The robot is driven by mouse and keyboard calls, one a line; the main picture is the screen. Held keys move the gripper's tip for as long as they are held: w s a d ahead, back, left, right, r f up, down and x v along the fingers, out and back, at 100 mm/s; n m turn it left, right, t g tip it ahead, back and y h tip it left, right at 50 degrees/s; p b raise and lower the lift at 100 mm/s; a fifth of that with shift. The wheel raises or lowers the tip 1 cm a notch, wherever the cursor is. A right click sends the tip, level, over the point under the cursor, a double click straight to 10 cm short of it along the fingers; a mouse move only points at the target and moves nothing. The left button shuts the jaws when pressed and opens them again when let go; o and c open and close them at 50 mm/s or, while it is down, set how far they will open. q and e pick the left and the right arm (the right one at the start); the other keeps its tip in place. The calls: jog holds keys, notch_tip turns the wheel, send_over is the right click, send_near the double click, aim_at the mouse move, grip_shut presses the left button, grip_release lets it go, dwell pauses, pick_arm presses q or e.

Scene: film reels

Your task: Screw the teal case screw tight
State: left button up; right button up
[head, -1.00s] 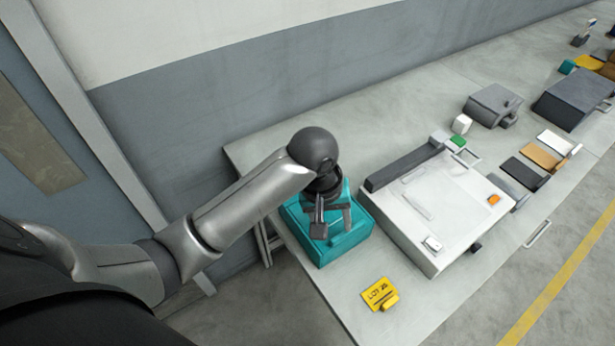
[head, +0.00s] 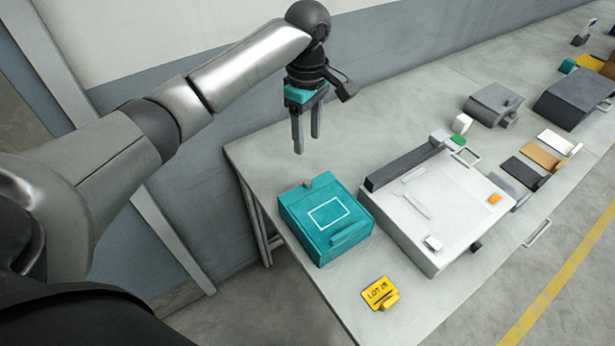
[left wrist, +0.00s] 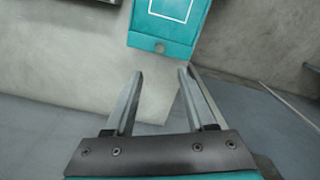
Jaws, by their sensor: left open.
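The teal case (head: 318,233) lies closed on the left end of the table, with a white rectangle on its lid and a handle on its near side. Its screw (head: 308,184) seems to be the small knob at the case's back edge. A round spot in the left wrist view (left wrist: 160,47) seems to be the same knob. My left gripper (head: 307,145) is open and empty, fingers pointing down, above and behind the case and apart from it. Its fingers also show in the left wrist view (left wrist: 160,75). My right gripper is in neither view.
A white flat machine (head: 440,210) with a dark bar stands right of the case. A yellow lot sign (head: 380,293) stands in front. A grey box (head: 492,104) and several small flat items lie further right. The table (head: 280,160) behind the case is bare.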

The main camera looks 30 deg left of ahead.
aim_at(307, 182)
pick_arm(q)
notch_tip(307, 182, down, 13)
jog(key=shift+f+b, duration=0.2)
jog(key=shift+b, duration=0.8)
jog(key=shift+c, duration=0.2)
grip_shut()
